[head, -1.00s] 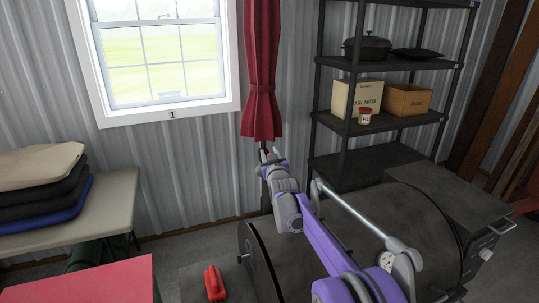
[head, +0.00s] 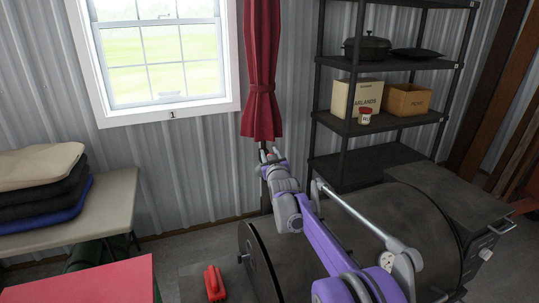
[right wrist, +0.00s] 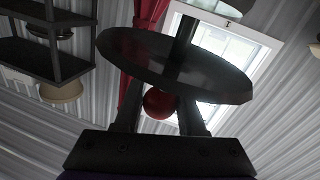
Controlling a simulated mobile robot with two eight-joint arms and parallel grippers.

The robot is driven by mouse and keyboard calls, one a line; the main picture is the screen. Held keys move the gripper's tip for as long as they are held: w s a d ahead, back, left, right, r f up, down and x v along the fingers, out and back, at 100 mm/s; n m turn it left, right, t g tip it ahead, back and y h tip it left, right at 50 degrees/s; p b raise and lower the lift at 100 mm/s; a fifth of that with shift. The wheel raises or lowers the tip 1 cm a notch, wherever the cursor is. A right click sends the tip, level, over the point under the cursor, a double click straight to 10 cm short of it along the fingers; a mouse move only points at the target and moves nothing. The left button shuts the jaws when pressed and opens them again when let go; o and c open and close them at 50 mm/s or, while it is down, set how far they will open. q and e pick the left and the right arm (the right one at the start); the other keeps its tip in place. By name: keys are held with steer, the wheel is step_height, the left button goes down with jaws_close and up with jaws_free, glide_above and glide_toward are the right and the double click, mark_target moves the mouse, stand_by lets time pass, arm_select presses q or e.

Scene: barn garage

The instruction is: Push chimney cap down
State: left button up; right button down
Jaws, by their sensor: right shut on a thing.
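The chimney cap (right wrist: 175,65) is a dark round disc in the right wrist view, with a dark pipe (right wrist: 186,30) beyond it. A red ball-shaped knob (right wrist: 159,103) sits on the near side of the disc. My right gripper (head: 269,156) is at the top of the dark chimney (head: 265,190), left of the barrel grill (head: 400,215). In the right wrist view the dark fingers of the right gripper (right wrist: 160,118) are shut on the red knob. The cap is small and partly hidden by the gripper in the head view. My left gripper is not in view.
A dark shelf unit (head: 378,64) with boxes and a pot stands behind the grill. A red curtain (head: 262,75) hangs just behind my right gripper. A table (head: 110,205) with folded cloths is at left.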

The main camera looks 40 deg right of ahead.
step_height(320, 180, down, 4)
steer(key=shift+r+b, duration=0.15)
steer(key=shift+b, duration=0.7)
steer(key=shift+r, duration=0.1)
steer(key=c, duration=0.5)
jaws_free()
step_height(320, 180, up, 10)
steer(key=shift+p, duration=0.45)
